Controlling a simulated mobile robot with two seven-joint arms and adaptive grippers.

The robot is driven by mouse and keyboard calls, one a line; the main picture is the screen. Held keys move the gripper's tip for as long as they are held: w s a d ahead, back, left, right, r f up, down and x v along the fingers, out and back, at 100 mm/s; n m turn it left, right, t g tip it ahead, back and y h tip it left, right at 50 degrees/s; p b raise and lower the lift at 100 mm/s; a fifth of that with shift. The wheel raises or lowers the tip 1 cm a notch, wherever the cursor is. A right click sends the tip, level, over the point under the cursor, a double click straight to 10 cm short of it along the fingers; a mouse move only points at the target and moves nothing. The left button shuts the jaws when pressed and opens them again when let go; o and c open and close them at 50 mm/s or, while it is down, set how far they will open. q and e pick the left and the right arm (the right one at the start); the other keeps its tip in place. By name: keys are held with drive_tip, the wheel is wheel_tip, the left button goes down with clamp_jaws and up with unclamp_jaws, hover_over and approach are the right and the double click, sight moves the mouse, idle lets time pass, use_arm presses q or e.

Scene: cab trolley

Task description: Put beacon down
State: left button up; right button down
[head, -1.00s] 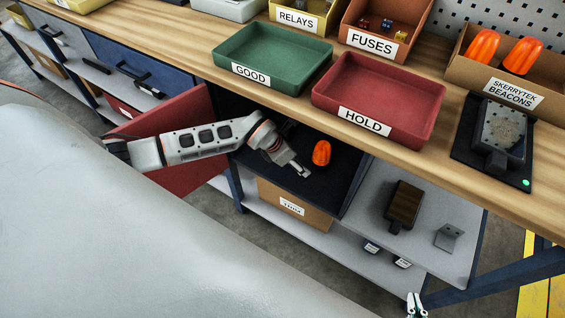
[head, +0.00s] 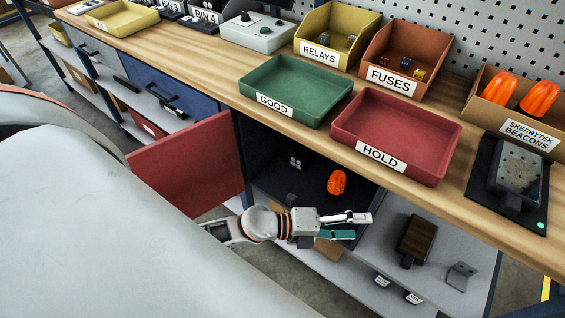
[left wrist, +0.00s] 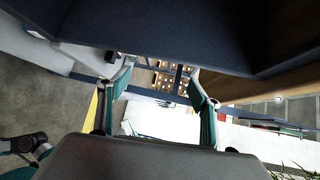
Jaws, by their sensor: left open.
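An orange beacon (head: 337,183) stands in the dark open cabinet compartment (head: 270,150) under the bench in the head view. My left gripper (head: 362,226) is outside the compartment, in front of and below the beacon, pointing right. Its fingers are apart and empty, and they also show spread in the left wrist view (left wrist: 153,105). The beacon does not show in the left wrist view. Two more orange beacons (head: 503,88) sit in the cardboard SKERRYTEK BEACONS box (head: 532,134) on the bench. My right gripper is not in the head view.
The red cabinet door (head: 187,165) stands open to the left of the compartment. The green GOOD tray (head: 295,92) and red HOLD tray (head: 395,137) on the bench are empty. A dark block-shaped device (head: 414,238) and a grey bracket (head: 461,274) lie on the lower shelf.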

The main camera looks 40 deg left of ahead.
use_arm(q)
drive_tip(key=s+a+f+n+t+y, duration=0.2)
drive_tip(key=a+n+t+y, duration=0.35)
drive_tip(key=n, duration=0.85)
drive_tip(key=s+a+f+n+g+y, duration=0.4)
drive_tip(key=s+a+f+n, duration=0.4)
drive_tip(key=s+n, duration=0.2)
drive_tip(key=shift+a+f+g, duration=0.15)
drive_tip(key=shift+f+g, duration=0.15)
drive_tip(key=shift+g, duration=0.05)
drive_tip(key=shift+y, duration=0.25)
